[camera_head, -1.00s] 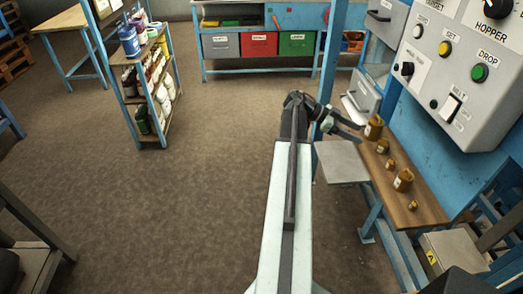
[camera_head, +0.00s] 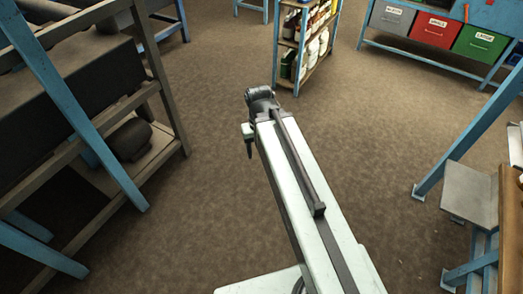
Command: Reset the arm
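My arm (camera_head: 305,190) reaches forward from the bottom of the picture over open floor, with its dark end joint (camera_head: 262,100) near the middle. My gripper (camera_head: 249,147) hangs down on the left side of that joint. Only a dark finger tip and a pale piece of it show; the rest is hidden behind the arm. I see nothing held in it, but its opening cannot be made out.
A dark rack with blue legs (camera_head: 95,100) stands at the left. A shelf with bottles (camera_head: 305,40) stands ahead. A blue bench with grey, red and green bins (camera_head: 432,28) is at the back right. A grey plate (camera_head: 469,195) juts in at right. Brown floor between is clear.

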